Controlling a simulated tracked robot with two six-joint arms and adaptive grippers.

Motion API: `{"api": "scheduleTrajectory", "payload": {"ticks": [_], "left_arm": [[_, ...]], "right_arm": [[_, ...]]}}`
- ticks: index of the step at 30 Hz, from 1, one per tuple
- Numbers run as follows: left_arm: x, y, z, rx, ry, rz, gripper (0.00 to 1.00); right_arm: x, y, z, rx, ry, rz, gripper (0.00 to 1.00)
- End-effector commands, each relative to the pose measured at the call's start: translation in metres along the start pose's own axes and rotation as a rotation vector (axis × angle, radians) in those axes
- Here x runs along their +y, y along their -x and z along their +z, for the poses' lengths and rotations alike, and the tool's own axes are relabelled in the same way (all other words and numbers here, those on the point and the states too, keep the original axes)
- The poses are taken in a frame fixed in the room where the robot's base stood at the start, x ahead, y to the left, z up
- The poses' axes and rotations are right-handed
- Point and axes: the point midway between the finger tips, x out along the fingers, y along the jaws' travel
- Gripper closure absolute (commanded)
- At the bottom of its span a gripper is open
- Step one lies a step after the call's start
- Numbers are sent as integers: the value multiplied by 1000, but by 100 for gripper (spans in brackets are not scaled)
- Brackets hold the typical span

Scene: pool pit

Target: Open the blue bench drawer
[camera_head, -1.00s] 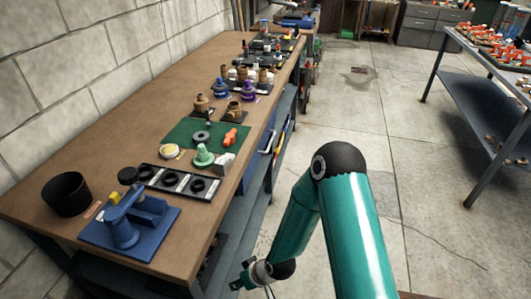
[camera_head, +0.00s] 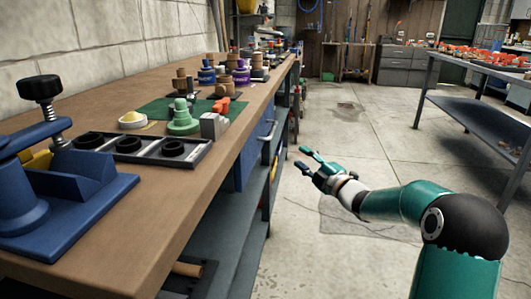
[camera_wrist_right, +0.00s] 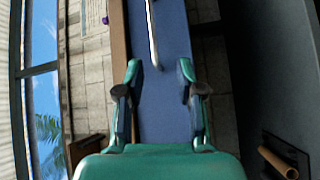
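The blue bench drawer (camera_head: 252,158) is set in the side of the long wooden bench (camera_head: 150,220), under its top. Its pale bar handle (camera_head: 268,130) faces the aisle. The drawer looks shut. My right gripper (camera_head: 302,158) is open and empty, apart from the handle, to its right and slightly lower in the head view. In the right wrist view the blue drawer front (camera_wrist_right: 170,100) lies behind my open fingers (camera_wrist_right: 159,67). The handle (camera_wrist_right: 152,35) shows beyond the fingertips, lined up between them. My left gripper is not in view.
A blue vise-like fixture (camera_head: 60,190), a tray of black rings (camera_head: 130,148) and several small parts stand on the bench top. A lower shelf (camera_head: 225,235) runs beneath. The concrete aisle (camera_head: 370,130) is open. Another table (camera_head: 470,105) stands at right.

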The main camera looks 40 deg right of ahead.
Motion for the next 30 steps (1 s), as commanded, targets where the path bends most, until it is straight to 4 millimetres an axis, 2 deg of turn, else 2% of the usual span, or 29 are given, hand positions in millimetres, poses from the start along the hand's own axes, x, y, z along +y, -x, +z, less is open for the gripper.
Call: {"api": "scheduleTrajectory", "payload": {"ticks": [1,5,11,21,30], "left_arm": [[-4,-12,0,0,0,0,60],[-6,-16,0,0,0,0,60],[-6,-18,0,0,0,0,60],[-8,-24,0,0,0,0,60],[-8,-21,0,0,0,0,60]], "right_arm": [[-2,4,5,3,37,15,63],[7,4,5,15,89,31,63],[9,-17,2,21,94,32,63],[9,-84,0,21,90,31,63],[12,-135,-1,21,90,31,63]]}}
